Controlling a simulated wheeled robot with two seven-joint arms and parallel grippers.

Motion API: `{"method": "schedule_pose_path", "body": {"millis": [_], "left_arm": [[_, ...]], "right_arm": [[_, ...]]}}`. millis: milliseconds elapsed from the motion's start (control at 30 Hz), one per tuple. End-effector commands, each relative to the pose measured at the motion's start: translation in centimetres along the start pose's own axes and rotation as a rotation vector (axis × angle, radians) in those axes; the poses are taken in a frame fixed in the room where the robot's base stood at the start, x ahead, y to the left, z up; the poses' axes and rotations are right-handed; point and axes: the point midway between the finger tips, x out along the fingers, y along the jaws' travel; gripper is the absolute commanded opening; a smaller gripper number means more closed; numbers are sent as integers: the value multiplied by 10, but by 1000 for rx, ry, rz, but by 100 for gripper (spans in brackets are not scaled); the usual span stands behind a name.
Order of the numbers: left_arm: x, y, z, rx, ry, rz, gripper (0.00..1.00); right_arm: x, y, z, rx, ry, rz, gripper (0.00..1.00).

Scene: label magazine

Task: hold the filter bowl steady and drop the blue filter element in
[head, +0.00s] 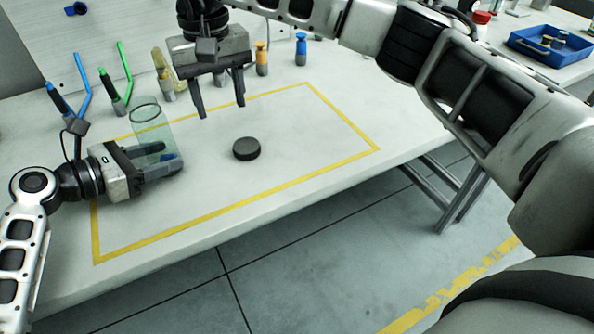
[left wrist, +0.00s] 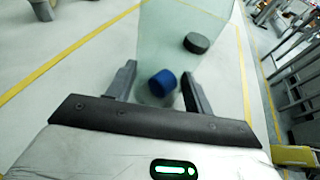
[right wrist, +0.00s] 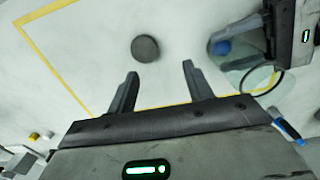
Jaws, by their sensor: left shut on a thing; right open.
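The filter bowl is a clear greenish cylinder (head: 148,118) standing at the left of the yellow-taped area. My left gripper (head: 160,162) is shut on its lower part; the jaws show either side of it in the left wrist view (left wrist: 160,72). The blue filter element (left wrist: 162,83) shows through the wall, low inside the bowl; it also shows in the right wrist view (right wrist: 221,47). My right gripper (head: 221,109) is open and empty, above the table to the right of the bowl. A dark round disc (head: 246,149) lies flat on the table, apart from both grippers.
Yellow tape (head: 345,125) outlines the work area. Green (head: 122,60) and blue (head: 57,98) handled tools stand behind the bowl. Small orange (head: 262,57) and blue (head: 301,48) topped pieces stand at the back. A blue tray (head: 545,48) sits far right. The table around the disc is clear.

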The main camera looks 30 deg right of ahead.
Motion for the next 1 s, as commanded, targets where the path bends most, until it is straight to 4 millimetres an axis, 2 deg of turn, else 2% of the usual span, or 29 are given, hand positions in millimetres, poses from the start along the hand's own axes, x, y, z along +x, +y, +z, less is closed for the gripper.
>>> {"method": "schedule_pose_path", "body": {"millis": [200, 500, 800, 1000], "left_arm": [[0, 0, 0, 0, 1, 0, 39], [0, 0, 0, 0, 1, 0, 39], [0, 0, 0, 0, 1, -1, 39], [0, 0, 0, 0, 1, -1, 39]], "right_arm": [[30, 23, 27, 2, 1, -1, 51], [62, 48, 71, 1, 6, 2, 51], [83, 66, 117, -4, 9, 4, 51], [89, 72, 135, -7, 9, 4, 51]]}}
